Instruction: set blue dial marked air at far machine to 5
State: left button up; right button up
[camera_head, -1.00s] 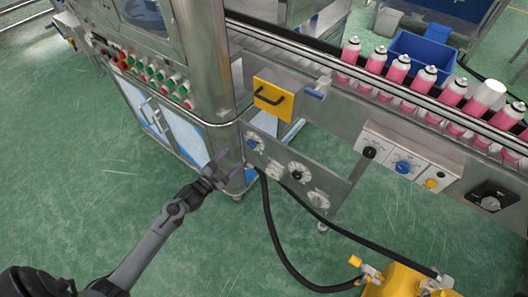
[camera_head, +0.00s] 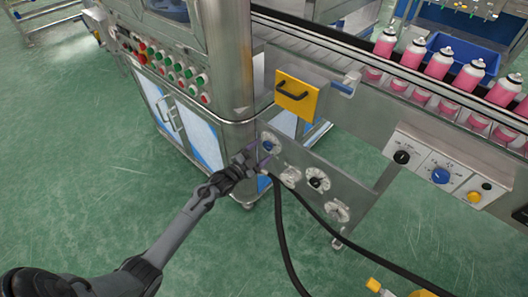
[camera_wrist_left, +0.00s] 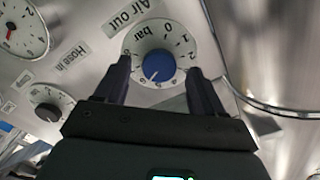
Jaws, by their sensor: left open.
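My left gripper (camera_head: 262,160) is open at the panel, in front of the dial. In the left wrist view the left gripper (camera_wrist_left: 159,70) has one finger on each side of the knob; I cannot tell whether they touch it. My right gripper is not in view.
A black dial (camera_head: 316,183) and gauges share the panel. A black hose (camera_head: 281,235) hangs from it. A white control box (camera_head: 418,155) with another blue knob is at the right. Pink cans (camera_head: 438,62) line the conveyor. Green floor is open at left.

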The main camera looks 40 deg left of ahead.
pick_arm(q)
jog(key=shift+w+b, duration=0.3)
jog(key=shift+w, duration=0.7)
jog(key=c, duration=1.1)
jog(key=shift+o, duration=0.2)
